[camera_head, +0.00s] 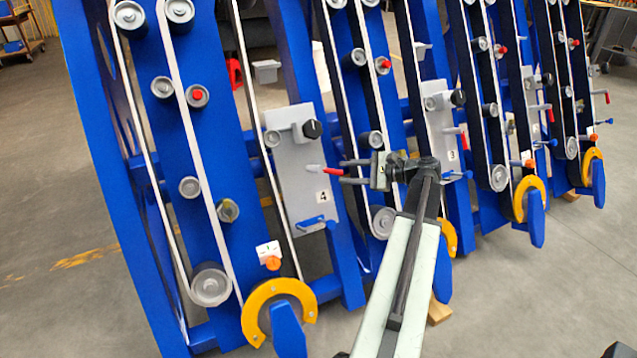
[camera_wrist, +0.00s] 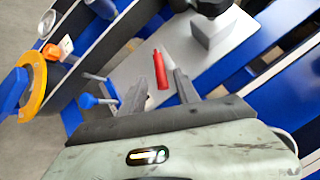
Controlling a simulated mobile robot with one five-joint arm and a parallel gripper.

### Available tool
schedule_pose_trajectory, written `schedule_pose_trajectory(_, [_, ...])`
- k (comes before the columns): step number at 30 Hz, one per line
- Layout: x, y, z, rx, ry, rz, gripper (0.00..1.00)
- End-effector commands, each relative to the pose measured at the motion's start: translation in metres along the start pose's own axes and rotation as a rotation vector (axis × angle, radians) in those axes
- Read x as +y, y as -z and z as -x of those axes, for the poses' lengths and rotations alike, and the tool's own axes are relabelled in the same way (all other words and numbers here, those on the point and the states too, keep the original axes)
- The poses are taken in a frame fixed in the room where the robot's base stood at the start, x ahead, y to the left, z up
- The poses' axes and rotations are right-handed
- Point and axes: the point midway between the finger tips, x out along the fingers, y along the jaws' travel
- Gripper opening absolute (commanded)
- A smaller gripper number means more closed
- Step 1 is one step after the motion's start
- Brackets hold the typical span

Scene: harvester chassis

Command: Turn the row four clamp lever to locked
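The row four clamp lever (camera_head: 332,171) has a red grip and points right, roughly level, from the grey plate (camera_head: 291,190) marked 4. My gripper (camera_head: 342,171) is at the grip's free end, its two fingers apart, one above and one below the lever's line. In the wrist view the red grip (camera_wrist: 160,70) shows between the open fingertips (camera_wrist: 157,90), with gaps on both sides. The fingers do not appear shut on it.
A black knob (camera_head: 312,129) sits above the lever and a small blue lever (camera_head: 311,221) below it on the same plate. A yellow guard (camera_head: 262,298) is at lower left. Row three's plate (camera_head: 440,125) stands to the right.

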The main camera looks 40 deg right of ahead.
Motion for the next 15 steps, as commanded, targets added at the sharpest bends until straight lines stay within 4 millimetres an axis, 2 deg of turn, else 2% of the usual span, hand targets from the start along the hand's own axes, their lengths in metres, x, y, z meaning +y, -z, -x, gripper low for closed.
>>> schedule_pose_trajectory(5, [-0.001,0.000,-0.004,-0.001,0.002,-0.001,0.38])
schedule_pose_trajectory(15, [0.001,0.001,-0.064,-0.002,-0.001,0.001,0.38])
